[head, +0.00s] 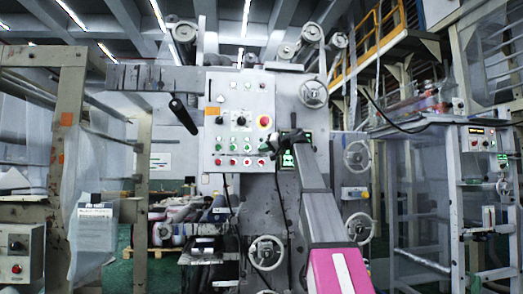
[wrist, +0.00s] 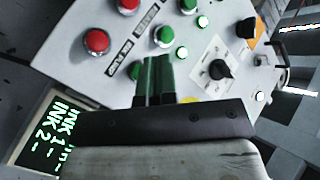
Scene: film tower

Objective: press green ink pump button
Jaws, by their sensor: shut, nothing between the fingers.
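The control panel (head: 240,105) in the head view is a light grey board with a row of green buttons (head: 234,140) above a row of red buttons (head: 234,161). In the wrist view the panel is turned. A green button (wrist: 164,37) stands just beyond my fingertips, and another green button (wrist: 138,68) is beside them, partly hidden. My gripper (wrist: 153,60) is shut and empty, pointing at the panel. Contact with a button cannot be told. In the head view my gripper (head: 272,142) covers the panel's lower right.
Red buttons (wrist: 96,41) lie left of the fingers in the wrist view. A black knob (wrist: 220,68) is to the right. A lit screen (wrist: 45,135) reading INK 1 and INK 2 is at lower left. A black lever (head: 183,116) sticks out left of the panel.

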